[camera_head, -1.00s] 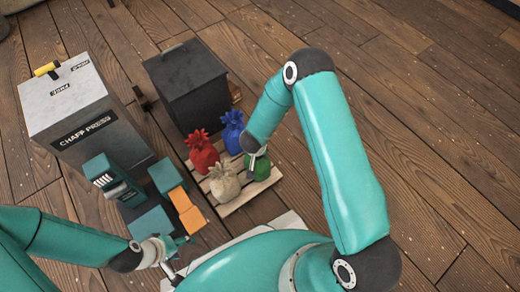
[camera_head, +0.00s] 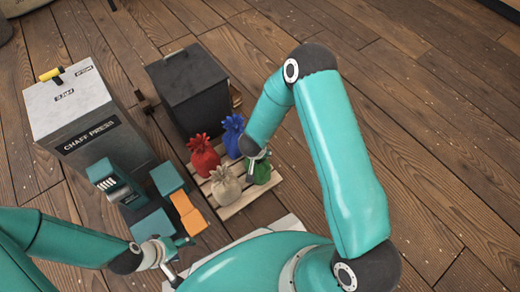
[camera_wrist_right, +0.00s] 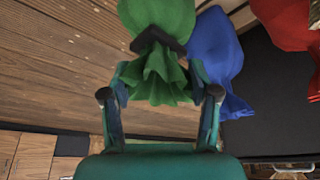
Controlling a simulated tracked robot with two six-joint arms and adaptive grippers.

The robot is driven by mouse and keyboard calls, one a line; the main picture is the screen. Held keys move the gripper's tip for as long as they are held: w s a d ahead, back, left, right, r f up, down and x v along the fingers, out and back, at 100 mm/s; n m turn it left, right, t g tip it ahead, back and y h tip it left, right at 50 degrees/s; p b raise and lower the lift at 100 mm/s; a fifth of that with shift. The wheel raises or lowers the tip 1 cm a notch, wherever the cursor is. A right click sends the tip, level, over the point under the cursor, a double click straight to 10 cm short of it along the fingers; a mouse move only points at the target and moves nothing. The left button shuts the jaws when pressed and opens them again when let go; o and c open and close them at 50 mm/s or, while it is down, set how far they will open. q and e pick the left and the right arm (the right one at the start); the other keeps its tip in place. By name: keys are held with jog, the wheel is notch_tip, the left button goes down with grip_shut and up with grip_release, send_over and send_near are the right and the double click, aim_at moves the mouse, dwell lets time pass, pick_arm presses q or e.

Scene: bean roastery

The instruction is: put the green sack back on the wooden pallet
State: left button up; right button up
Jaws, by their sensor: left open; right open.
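The green sack (camera_head: 264,171) stands at the right corner of the wooden pallet (camera_head: 246,200). My right gripper (camera_head: 256,168) is right at its top and hides part of it in the head view. In the right wrist view the green sack (camera_wrist_right: 160,20) has its gathered ruffle between the two fingers of my right gripper (camera_wrist_right: 160,95). The fingers are open, one on each side of the ruffle. My left gripper (camera_head: 188,242) is open and empty, low in the head view beside the orange panels, away from the pallet.
Red (camera_head: 204,158), blue (camera_head: 232,138) and cream (camera_head: 225,188) sacks share the pallet, close to the green one. A black bin (camera_head: 188,90) stands behind, and the grey chaff press (camera_head: 90,120) is at left. Orange panels (camera_head: 188,210) lie left of the pallet. Floor at right is clear.

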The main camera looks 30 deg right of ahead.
jog(key=p+v, duration=0.3)
jog(key=v, duration=0.4)
jog(key=s+a+n+g+y, duration=0.1)
jog(key=s+a+n+y, duration=0.1)
jog(key=s, duration=0.6)
jog(key=s+a+f+n+g+y, duration=0.1)
jog(key=s+a+n+g+y, duration=0.1)
jog(key=s+a, duration=0.5)
jog(key=s+n+y, duration=0.1)
jog(key=y, duration=0.1)
jog(key=shift+y, duration=0.3)
notch_tip(320, 180, up, 35)
jog(key=p, duration=3.5)
